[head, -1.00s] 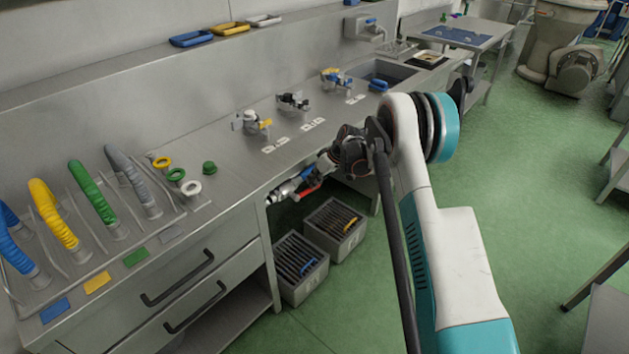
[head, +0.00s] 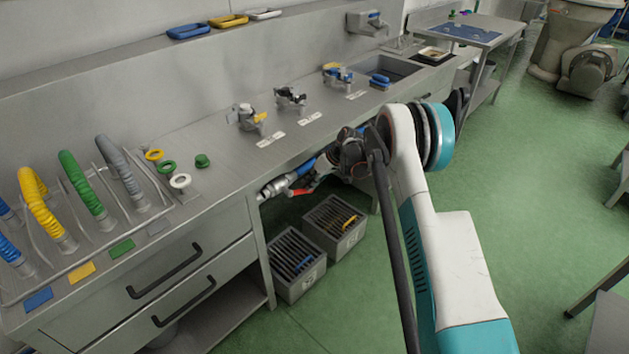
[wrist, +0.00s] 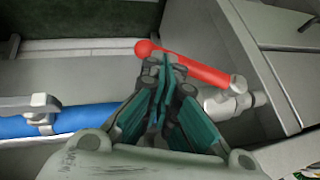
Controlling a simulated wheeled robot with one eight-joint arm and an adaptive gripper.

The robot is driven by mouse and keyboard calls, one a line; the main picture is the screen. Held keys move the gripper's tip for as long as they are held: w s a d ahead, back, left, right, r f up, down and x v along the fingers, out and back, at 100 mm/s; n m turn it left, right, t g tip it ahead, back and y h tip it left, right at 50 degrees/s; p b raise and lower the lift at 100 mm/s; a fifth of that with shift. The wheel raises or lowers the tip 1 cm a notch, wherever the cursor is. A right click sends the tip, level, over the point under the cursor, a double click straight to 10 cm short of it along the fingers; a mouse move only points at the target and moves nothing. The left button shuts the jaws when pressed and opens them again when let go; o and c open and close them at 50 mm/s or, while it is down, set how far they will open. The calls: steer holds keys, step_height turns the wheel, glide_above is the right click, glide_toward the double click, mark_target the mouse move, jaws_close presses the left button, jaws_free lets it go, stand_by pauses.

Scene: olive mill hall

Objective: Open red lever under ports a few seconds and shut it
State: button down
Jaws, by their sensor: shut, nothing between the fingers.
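The red lever (head: 301,191) sits on a metal valve (head: 270,189) under the counter's front edge, below the row of ports (head: 289,97). In the wrist view the lever (wrist: 205,74) runs from the valve body (wrist: 228,100) at right to a round red knob at upper left, at a slant to the blue pipe (wrist: 75,119). My gripper (wrist: 164,66) is shut and empty. In the head view the gripper (head: 322,168) is small and partly hidden by my arm.
Two grey crates (head: 297,268) (head: 338,237) stand on the floor below the valve. The counter (head: 215,150) overhangs the pipe. Coloured hoses (head: 85,183) and drawers (head: 165,270) are at left. Green floor (head: 530,190) is open at right.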

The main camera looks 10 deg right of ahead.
steer(key=f, duration=0.1)
steer(key=f+b, duration=0.1)
steer(key=f, duration=0.1)
steer(key=shift+s+a+f, duration=0.1)
steer(key=shift+s+a, duration=0.05)
steer(key=shift+a, duration=0.2)
steer(key=shift+s+a+f+b, duration=0.15)
steer(key=shift+a+f+b, duration=0.1)
steer(key=shift+f, duration=0.2)
steer(key=shift+s+a+f+b, duration=0.15)
steer(key=shift+f+b, duration=0.1)
steer(key=shift+f, duration=0.2)
steer(key=shift+g+y, duration=0.3)
steer(key=shift+y, duration=0.2)
steer(key=shift+s+a+f+b, duration=0.2)
steer(key=shift+s+a+f, duration=0.3)
steer(key=shift+a+f, duration=0.2)
steer(key=shift+s+a+f+b, duration=0.15)
steer(key=shift+s+a+f, duration=0.3)
steer(key=shift+a+f, duration=0.2)
